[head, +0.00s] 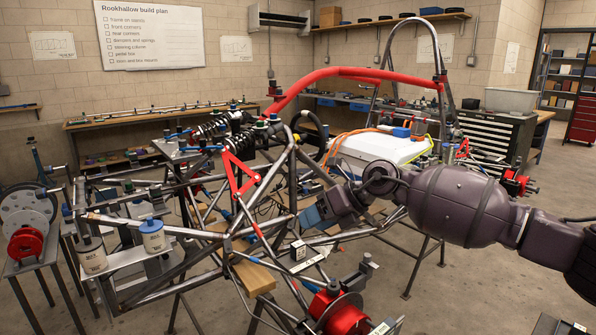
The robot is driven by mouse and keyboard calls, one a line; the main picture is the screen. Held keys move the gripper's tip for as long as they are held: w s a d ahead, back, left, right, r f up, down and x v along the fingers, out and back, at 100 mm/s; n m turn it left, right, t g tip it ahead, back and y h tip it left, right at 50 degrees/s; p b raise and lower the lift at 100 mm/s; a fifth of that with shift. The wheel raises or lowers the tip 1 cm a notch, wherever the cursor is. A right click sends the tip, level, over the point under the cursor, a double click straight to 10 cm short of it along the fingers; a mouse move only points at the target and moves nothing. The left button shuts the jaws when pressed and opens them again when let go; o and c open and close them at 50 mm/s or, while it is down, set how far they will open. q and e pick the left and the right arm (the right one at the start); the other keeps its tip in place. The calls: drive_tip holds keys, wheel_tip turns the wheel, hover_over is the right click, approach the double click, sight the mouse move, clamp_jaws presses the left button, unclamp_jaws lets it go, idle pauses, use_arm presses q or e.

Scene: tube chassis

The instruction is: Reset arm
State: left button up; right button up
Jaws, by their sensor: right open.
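My right arm comes in from the right edge, and its dark purple links reach across the front of the tube chassis (150,296). My right gripper (304,217) is at the left end of this arm, among the chassis tubes near the middle of the view. It is open, and I see nothing held in it. Its fingertips are small and partly lost against the tubes, so I cannot tell whether they touch any. My left gripper is not in view.
A red bar (345,72) arches over the chassis. White canisters (152,236) stand at the front left, and a red hub (340,312) is below my arm. A white box (375,150) with orange cables lies behind it.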

drive_tip(key=s+a+r+m+t+y, duration=0.4)
drive_tip(key=a+m+y, duration=0.2)
drive_tip(key=m+y, duration=0.15)
drive_tip(key=s+d+f+m+t+h, duration=0.5)
drive_tip(key=d+f+m, duration=0.45)
drive_tip(key=m, duration=0.45)
drive_tip(key=s+d+f+m+t+h, duration=0.3)
drive_tip(key=d+f+m+t+h, duration=0.35)
drive_tip(key=f+m, duration=0.55)
drive_tip(key=s+d+f+m+g+h, duration=0.2)
drive_tip(key=s+d+f+m, duration=0.1)
drive_tip(key=s+f, duration=0.3)
drive_tip(key=s+d+f+m+g+h, duration=0.2)
drive_tip(key=s+d+f, duration=0.4)
drive_tip(key=s, duration=0.5)
drive_tip(key=s+d+f+m+g+h, duration=0.2)
drive_tip(key=s+d+f+m+g, duration=0.1)
drive_tip(key=s+f, duration=0.4)
drive_tip(key=shift+s+d+f+m, duration=0.25)
drive_tip(key=shift+s+d+m, duration=0.3)
drive_tip(key=shift+s+d, duration=0.35)
drive_tip(key=shift+a, duration=0.15)
